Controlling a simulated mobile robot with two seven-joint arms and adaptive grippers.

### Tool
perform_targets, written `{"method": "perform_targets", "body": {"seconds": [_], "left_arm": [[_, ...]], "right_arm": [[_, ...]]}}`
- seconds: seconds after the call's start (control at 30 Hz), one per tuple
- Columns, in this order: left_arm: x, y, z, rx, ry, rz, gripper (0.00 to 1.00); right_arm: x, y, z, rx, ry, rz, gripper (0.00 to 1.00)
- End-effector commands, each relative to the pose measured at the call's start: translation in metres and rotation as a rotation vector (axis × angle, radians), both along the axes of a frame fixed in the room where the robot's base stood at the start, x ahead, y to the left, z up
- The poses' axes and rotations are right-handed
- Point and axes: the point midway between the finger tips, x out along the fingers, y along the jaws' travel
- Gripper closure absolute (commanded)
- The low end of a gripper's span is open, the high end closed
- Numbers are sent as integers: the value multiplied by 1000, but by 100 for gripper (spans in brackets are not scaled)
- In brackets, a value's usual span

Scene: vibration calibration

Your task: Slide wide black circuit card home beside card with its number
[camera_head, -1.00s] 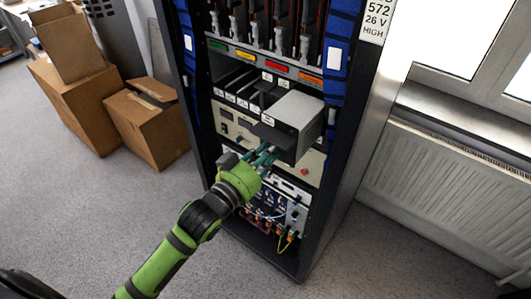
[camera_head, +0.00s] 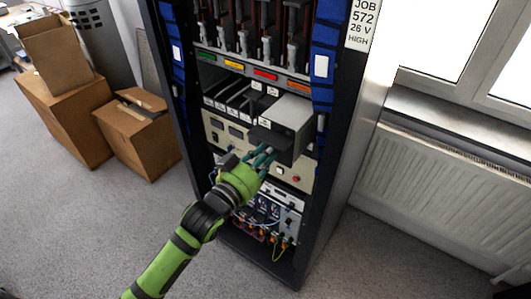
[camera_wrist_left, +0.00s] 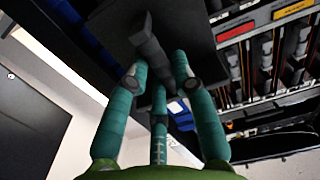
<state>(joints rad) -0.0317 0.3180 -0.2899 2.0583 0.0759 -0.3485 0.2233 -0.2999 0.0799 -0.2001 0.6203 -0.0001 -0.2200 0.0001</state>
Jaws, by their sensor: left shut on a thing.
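The wide black circuit card (camera_head: 271,138) has a dark front with a small white label and a grey side and top behind it. It sticks out of the middle bay of the rack, to the right of several narrower cards (camera_head: 232,97) with white labels. The labels' numbers are too small to read. My left gripper (camera_head: 264,158) is in front of it with teal fingers shut on its handle. The left wrist view shows the fingers around the dark handle (camera_wrist_left: 150,50), with the black front (camera_wrist_left: 190,28) behind. How deep the card sits is hidden. My right gripper is not in view.
The rack's dark frame (camera_head: 340,170) stands close on the right. Tall cards with grey levers (camera_head: 266,48) fill the bay above; a cream panel (camera_head: 292,177) and cabled units (camera_head: 265,210) lie below. Cardboard boxes (camera_head: 138,138) stand left, a radiator (camera_head: 430,190) right.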

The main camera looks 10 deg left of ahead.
Motion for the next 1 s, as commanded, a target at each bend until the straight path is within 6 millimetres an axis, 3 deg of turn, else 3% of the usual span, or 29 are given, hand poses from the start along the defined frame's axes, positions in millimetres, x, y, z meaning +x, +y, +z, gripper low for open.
{"method": "perform_targets", "body": {"seconds": [0.7,1.0], "left_arm": [[34,-12,2,-3,-8,0,100],[38,-14,2,-2,-7,-1,100]], "right_arm": [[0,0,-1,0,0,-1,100],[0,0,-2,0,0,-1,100]]}}
